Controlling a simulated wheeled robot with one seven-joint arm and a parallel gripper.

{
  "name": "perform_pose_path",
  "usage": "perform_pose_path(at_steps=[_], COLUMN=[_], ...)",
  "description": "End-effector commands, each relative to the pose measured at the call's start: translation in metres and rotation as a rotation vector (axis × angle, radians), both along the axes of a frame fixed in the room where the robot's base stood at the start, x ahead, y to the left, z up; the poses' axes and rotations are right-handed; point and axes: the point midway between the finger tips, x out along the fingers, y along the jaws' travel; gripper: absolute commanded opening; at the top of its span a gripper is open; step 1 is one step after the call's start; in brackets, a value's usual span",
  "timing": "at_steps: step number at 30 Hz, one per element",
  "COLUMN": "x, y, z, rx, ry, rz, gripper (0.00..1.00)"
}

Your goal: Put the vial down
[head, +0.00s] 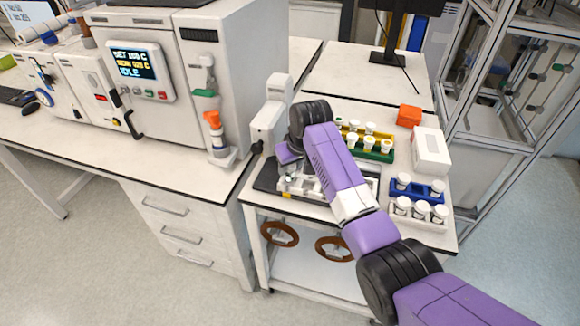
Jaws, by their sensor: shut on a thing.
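My gripper (289,164) points down at the left side of the side table, over a metal fixture (296,183) on a dark base. It is small and partly hidden by my purple arm. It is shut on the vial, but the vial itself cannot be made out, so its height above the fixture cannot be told. White-capped vials stand in a green rack (372,154) and a yellow rack (347,131) behind my arm. More white-capped vials stand in a blue rack (427,190) and a white rack (417,218) at the right.
A white instrument (271,115) stands left of my gripper. A white box (431,151) and an orange box (409,115) sit at the back right. A large reactor unit (235,60) stands on the left bench. A glass-and-metal frame (490,120) borders the right.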

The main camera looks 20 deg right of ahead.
Motion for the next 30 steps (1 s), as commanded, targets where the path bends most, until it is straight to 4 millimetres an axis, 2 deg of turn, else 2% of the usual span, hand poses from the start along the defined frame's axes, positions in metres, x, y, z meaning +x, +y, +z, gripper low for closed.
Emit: perform_pose_path(at_steps=[3, 27, 28, 30], x=[0.0, 0.0, 0.0, 0.0], y=[0.0, 0.0, 0.0, 0.0], z=[-0.007, -0.02, -0.02, -0.02], rx=[0.0, 0.0, 0.0, 0.0], ry=[-0.001, -0.002, -0.001, -0.001], rz=[0.0, 0.0, 0.0, 0.0], gripper=[0.0, 0.0, 0.4, 0.54])
